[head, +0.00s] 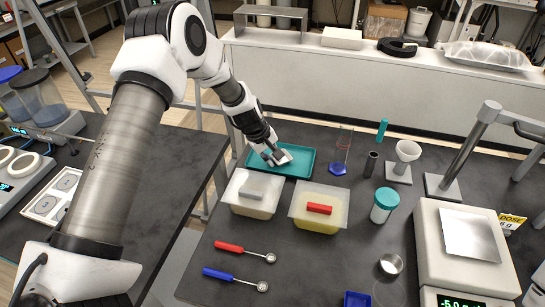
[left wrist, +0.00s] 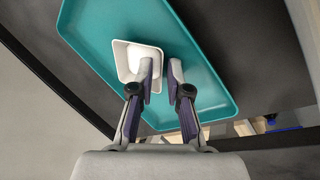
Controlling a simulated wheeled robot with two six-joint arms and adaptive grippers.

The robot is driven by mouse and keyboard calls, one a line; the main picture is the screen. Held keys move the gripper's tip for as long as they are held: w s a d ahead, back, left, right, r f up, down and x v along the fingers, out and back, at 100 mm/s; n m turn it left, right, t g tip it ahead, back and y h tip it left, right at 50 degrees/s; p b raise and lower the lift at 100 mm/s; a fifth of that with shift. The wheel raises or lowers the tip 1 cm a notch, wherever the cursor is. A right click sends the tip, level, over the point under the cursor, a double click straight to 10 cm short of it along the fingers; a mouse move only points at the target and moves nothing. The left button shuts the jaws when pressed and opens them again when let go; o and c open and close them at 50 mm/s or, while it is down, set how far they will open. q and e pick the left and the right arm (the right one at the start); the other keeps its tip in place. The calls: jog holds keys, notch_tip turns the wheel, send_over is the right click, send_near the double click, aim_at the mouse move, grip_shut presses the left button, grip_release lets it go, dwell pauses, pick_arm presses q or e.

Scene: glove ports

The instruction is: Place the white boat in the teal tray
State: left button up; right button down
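The white boat (head: 284,157) is a small square dish in the teal tray (head: 306,164), at the back left of the dark bench. In the left wrist view the boat (left wrist: 125,57) lies against the inside of the tray (left wrist: 205,80), set off from its middle. My left gripper (head: 272,158) reaches down over the tray. In its wrist view the fingers (left wrist: 161,75) stand apart with a gap. One finger overlaps the boat's inside and the other is just outside its rim, with neither visibly pressing on it. My right gripper is out of view.
In front of the tray stand two lidded tubs, one with a grey handle (head: 260,193) and one with a red handle (head: 319,208). Two scoops (head: 240,253) lie nearer. A balance (head: 465,250) is at the right.

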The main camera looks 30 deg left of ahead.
pick_arm(q)
jog(key=shift+r, duration=0.3)
jog(key=p+v, duration=0.1)
jog(key=v, duration=1)
jog(key=shift+s+r, duration=0.2)
jog(key=shift+r, duration=0.1)
